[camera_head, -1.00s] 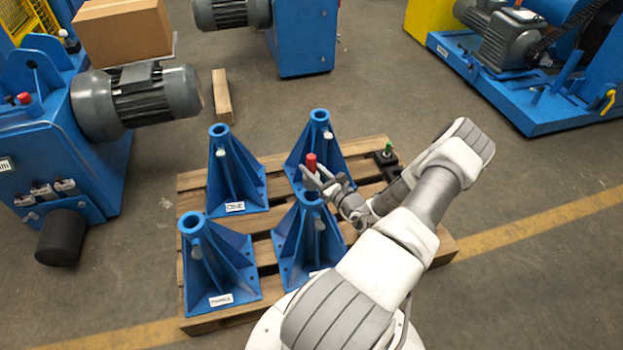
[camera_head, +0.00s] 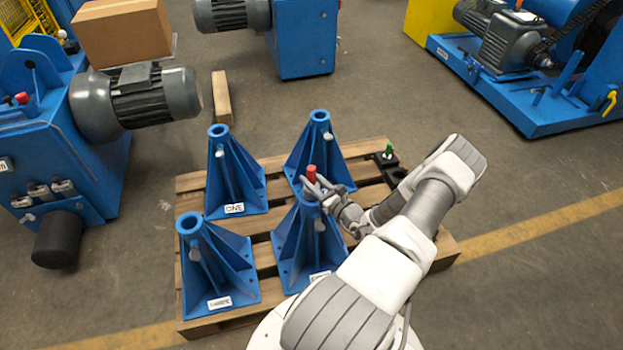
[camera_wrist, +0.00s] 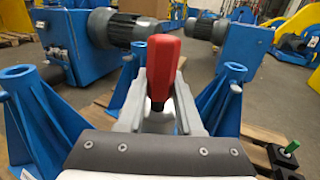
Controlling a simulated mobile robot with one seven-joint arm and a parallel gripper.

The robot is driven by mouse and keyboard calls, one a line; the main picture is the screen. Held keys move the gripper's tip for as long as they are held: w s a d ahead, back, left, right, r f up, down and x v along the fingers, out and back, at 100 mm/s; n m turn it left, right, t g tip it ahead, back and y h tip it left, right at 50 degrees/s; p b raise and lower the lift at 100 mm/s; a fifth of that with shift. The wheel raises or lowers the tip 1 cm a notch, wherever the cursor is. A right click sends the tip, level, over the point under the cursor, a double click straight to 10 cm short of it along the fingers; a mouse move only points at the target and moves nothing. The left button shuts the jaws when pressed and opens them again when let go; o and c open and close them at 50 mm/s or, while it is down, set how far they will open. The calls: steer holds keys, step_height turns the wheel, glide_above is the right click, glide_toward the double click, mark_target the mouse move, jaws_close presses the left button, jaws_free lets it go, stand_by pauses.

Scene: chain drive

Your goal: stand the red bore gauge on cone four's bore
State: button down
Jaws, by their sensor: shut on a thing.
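The red bore gauge (camera_head: 311,172) is upright in my gripper (camera_head: 318,187), its red grip showing above the fingers. In the wrist view the gauge (camera_wrist: 163,62) stands between the two fingers (camera_wrist: 160,103), with a dark lower end between them. Cone four (camera_head: 303,240) is the blue cone at the front right of the pallet; its label is only partly readable. The gauge and fingertips are at cone four's top, in line with its bore. The fingers cover much of the bore, so I cannot tell whether the gauge touches it or has entered.
Cone one (camera_head: 232,180) is at the back left, cone three (camera_head: 215,270) at the front left, and another blue cone (camera_head: 318,140) at the back right. A green-topped part (camera_head: 388,152) sits at the pallet's right edge. Floor right of the pallet is clear.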

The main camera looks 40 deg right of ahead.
steer(key=c, duration=0.6)
jaws_free()
steer(key=shift+f, duration=0.15)
steer(key=shift+r, duration=0.35)
steer(key=s, duration=0.4)
steer(key=s+a+p, duration=0.1)
steer(key=s, duration=0.3)
steer(key=s+p, duration=0.1)
steer(key=s, duration=0.3)
steer(key=shift+a+r, duration=0.2)
steer(key=shift+r, duration=0.15)
